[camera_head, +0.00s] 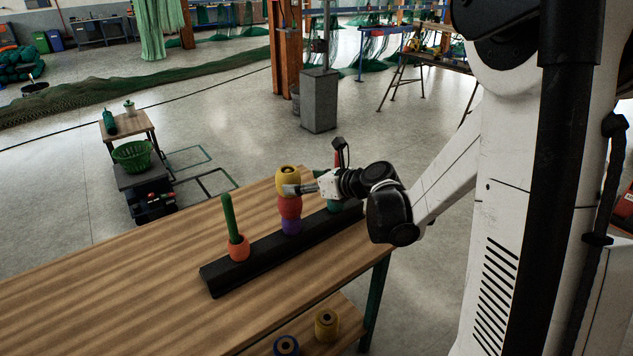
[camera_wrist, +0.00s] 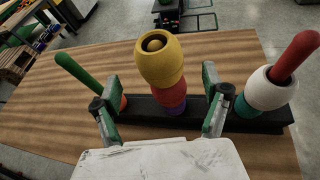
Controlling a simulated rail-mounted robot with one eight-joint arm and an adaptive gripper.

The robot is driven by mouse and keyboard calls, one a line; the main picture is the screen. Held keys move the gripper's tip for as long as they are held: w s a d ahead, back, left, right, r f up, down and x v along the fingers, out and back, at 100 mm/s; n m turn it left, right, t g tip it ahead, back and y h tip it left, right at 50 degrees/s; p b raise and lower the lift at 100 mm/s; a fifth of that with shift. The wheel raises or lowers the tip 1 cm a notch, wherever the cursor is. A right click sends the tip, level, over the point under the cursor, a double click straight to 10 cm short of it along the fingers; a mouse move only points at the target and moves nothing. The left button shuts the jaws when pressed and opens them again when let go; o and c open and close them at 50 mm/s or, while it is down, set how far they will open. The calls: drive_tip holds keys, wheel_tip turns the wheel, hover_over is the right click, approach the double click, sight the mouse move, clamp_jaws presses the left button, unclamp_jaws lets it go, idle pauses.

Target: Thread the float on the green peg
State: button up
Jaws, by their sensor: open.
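The green peg (camera_head: 230,216) stands at the left end of a black bar (camera_head: 222,276), with one orange float (camera_head: 239,248) around its base. It also shows at left in the wrist view (camera_wrist: 78,74). The middle stack has a purple float (camera_head: 291,226) at the bottom, a red float (camera_head: 289,207) above it and a yellow float (camera_head: 288,176) on top. My gripper (camera_head: 292,189) is open at the upper part of this stack. In the wrist view its fingers (camera_wrist: 162,90) are spread to either side of the stack. Contact with the yellow float cannot be told.
A red peg (camera_wrist: 294,56) at the bar's right end carries a white float (camera_wrist: 268,92) over a teal float (camera_wrist: 244,107). A yellow float (camera_head: 327,325) and a blue float (camera_head: 286,347) are on the lower shelf (camera_head: 318,341). The wooden table (camera_head: 120,285) is clear left of the bar.

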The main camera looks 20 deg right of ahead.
sight(288, 181)
drive_tip(key=x, duration=0.6)
drive_tip(key=shift+w+a+f, duration=0.1)
drive_tip(key=shift+w+a, duration=0.1)
drive_tip(key=shift+w, duration=0.05)
drive_tip(key=c, duration=1.4)
drive_tip(key=shift+o, duration=0.2)
drive_tip(key=shift+d+r+p, duration=0.1)
drive_tip(key=shift+r+p, duration=2.55)
drive_tip(key=shift+r, duration=2.1)
